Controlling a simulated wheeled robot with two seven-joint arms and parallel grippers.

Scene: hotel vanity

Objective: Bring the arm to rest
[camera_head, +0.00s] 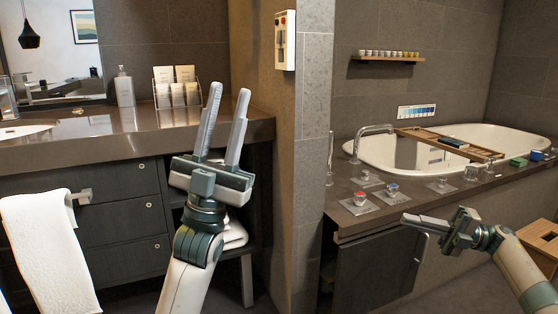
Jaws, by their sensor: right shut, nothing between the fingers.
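My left gripper (230,92) points upward in front of the vanity counter's right end. Its two long grey fingers stand apart with nothing seen between them. My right gripper (408,219) reaches in from the right, in front of the bath surround. Its fingers point left and lie together, with nothing seen in them. The fingertips are near the top of the dark cabinet door (375,268) under the tub deck. I cannot tell whether they touch it.
The vanity counter (110,146) holds a bottle (124,88) and a rack of packets (177,92). A towel (48,250) hangs at left. A tiled pillar (313,130) stands between my grippers. A tap (372,131) and several knobs line the bathtub (480,135). A wooden stool (540,240) is at right.

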